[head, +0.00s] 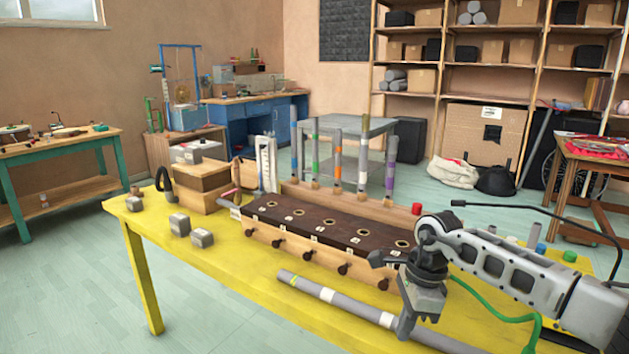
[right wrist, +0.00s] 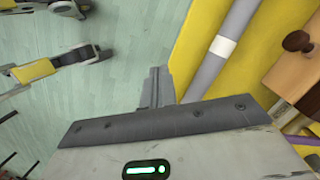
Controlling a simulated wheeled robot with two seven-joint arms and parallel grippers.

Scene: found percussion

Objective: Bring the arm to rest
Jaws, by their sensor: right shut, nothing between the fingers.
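My right arm (head: 520,270) comes in from the right over the yellow table (head: 205,262). Its gripper (head: 404,332) points down by the table's front edge and is shut and empty. In the right wrist view the closed fingers (right wrist: 158,88) show against the floor, beside the table edge and apart from the grey pipe (right wrist: 220,50). In the head view this pipe (head: 350,304) lies along the table front, partly hidden behind the gripper. My left gripper is not seen in the head view.
A wooden box with a dark top (head: 320,226) and round knobs stands behind the pipe, with banded upright tubes (head: 338,160) behind it. Small grey blocks (head: 180,224) and a wooden box (head: 203,180) sit at the left.

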